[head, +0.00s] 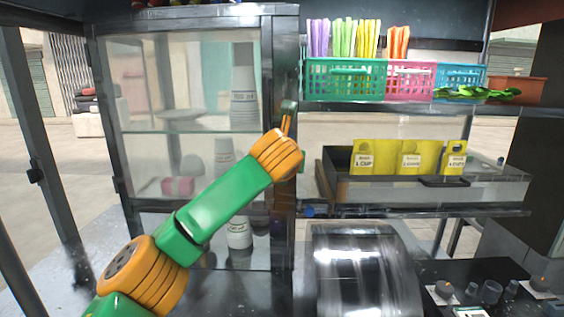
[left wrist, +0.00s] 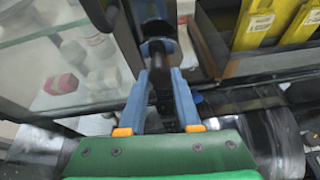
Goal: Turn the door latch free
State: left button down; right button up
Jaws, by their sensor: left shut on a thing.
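The glass door (head: 185,95) of the metal cabinet is in the left of the head view, with a dark vertical frame on its right side. The dark door latch (head: 289,106) is by that frame, mostly hidden behind my left wrist. In the left wrist view the dark latch (left wrist: 155,30) stands out between the fingers. My left gripper (left wrist: 161,75) has blue fingers, one on each side of the dark latch piece, and is shut on it. In the head view its fingers are mostly hidden by my green and orange arm. My right gripper is in neither view.
Stacked cups (head: 244,100) stand behind the glass. Right of the door are a green basket (head: 345,82) on a shelf and a tray with yellow cards (head: 410,158). A shiny metal drum (head: 365,270) is below.

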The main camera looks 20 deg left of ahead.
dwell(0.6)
pick_arm(q)
jog(key=c, duration=0.6)
grip_release()
jog(key=shift+w, duration=0.1)
jog(key=b+v, duration=0.4)
jog(key=v, duration=0.3)
